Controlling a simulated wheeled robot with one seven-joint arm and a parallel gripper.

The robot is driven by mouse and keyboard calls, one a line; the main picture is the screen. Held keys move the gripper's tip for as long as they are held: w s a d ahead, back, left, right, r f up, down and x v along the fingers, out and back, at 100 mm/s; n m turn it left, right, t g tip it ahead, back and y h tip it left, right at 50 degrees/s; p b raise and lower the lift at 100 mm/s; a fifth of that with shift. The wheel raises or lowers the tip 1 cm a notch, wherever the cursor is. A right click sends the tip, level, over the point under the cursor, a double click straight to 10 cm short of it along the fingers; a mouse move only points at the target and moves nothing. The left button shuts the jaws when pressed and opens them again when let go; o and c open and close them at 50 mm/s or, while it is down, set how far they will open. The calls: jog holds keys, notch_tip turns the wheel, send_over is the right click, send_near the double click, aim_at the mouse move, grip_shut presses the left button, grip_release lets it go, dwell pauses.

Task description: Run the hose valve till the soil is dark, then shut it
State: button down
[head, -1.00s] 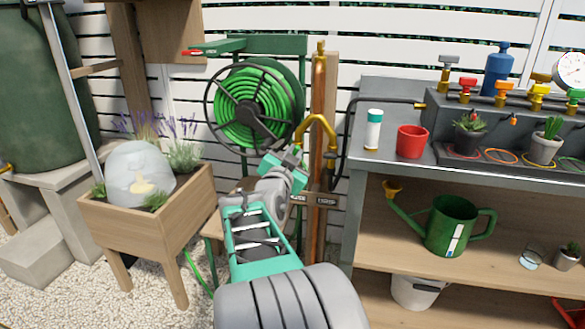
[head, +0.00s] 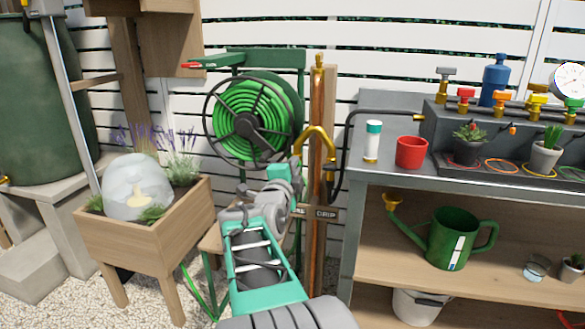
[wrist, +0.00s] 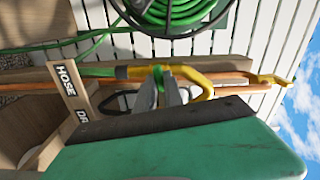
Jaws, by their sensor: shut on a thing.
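My gripper (head: 297,168) is at the copper standpipe (head: 318,100), just left of its yellow gooseneck (head: 316,132). In the wrist view my fingers (wrist: 160,88) are close together on a small green piece (wrist: 161,74), which looks like the hose valve's handle; most of it is hidden by the fingers. A sign board lettered HOSE (wrist: 68,82) is beside the pipe. The green hose is wound on the reel (head: 250,120) behind my gripper. The wooden planter (head: 150,235) stands left, with lavender and a clear dome; its soil is mostly hidden, so its darkness cannot be told.
A grey bench (head: 385,170) stands right, with a red pot (head: 411,152), a white bottle with a green cap (head: 372,142) and potted plants. A green watering can (head: 452,240) is on its shelf. A large green barrel (head: 40,100) stands far left.

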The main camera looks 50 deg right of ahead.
jog(key=shift+s+d+m, duration=0.1)
jog(key=shift+s+m, duration=0.05)
jog(key=shift+m, duration=0.85)
jog(key=c, duration=1.5)
grip_release()
jog(key=shift+o, duration=0.2)
jog(key=p+v, duration=0.1)
jog(key=v, duration=0.7)
jog(key=shift+p, duration=0.3)
